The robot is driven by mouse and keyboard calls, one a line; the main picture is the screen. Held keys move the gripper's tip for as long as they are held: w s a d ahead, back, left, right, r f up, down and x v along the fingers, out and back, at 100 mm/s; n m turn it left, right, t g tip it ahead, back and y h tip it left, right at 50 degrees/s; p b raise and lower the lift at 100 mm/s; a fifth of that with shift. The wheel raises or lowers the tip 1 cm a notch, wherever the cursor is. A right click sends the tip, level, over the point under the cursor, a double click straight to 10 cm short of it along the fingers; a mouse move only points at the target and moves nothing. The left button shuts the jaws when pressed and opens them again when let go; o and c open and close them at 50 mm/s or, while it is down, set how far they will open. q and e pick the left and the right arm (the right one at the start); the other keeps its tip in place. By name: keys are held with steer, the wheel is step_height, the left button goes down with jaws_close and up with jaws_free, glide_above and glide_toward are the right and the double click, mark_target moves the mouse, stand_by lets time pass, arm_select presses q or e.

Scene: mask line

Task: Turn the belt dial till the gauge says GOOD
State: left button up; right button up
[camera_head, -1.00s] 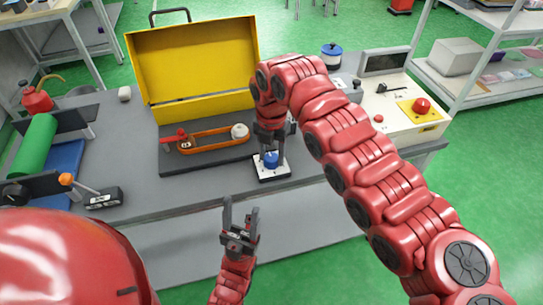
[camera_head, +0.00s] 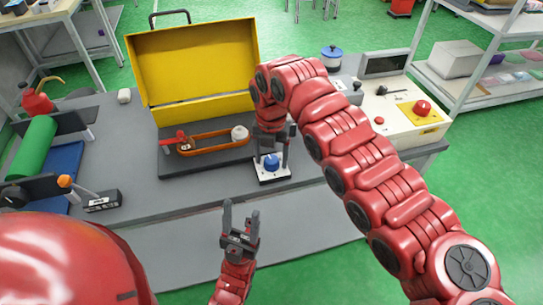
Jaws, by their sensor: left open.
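The blue dial (camera_head: 272,163) sits on a small white plate (camera_head: 266,179) at the front middle of the bench. My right gripper (camera_head: 271,157) points down at it. Its fingers are apart, one on each side of the dial, with a gap showing. An orange belt (camera_head: 211,147) loops round two pulleys on a dark base behind the dial. My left gripper (camera_head: 240,218) is open and empty, in front of the bench edge. A small black box with a light label (camera_head: 103,200) lies at the left; I cannot read it or tell whether it is the gauge.
A yellow panel (camera_head: 195,60) stands behind the belt. A green roll (camera_head: 35,145) is at the left. A beige machine (camera_head: 398,110) with a dark screen (camera_head: 385,63) and red button (camera_head: 421,107) is at the right. The bench between black box and dial is clear.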

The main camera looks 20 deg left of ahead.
steer(key=shift+r, duration=0.1)
step_height(320, 180, up, 11)
step_height(320, 180, up, 5)
steer(key=p, duration=0.5)
glide_above(271, 159)
steer(key=shift+r+p, duration=0.4)
steer(key=shift+r, duration=0.25)
